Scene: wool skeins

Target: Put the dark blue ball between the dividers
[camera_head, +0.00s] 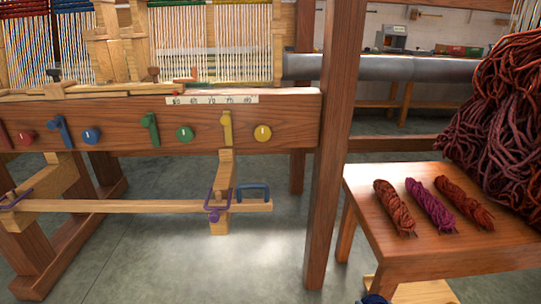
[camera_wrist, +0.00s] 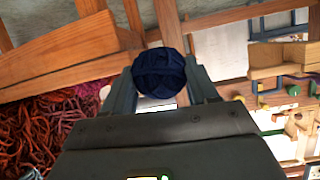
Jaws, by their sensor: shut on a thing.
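The dark blue ball (camera_wrist: 159,72) is a wound wool ball, held between the two fingers of my gripper (camera_wrist: 160,84) in the wrist view. The fingers press on its left and right sides, and its near side is partly hidden by the gripper body. In the camera_head view only the top of a dark blue ball (camera_head: 373,299) shows at the bottom edge, below and left of the small table. My gripper is not clearly seen there. I cannot make out any dividers in either view.
A wooden table (camera_head: 455,255) carries three twisted skeins (camera_head: 431,204). A large heap of red-brown yarn (camera_head: 505,110) rises behind it at the right. A loom post (camera_head: 332,150) stands left of the table. Open grey floor (camera_head: 250,260) lies under the loom.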

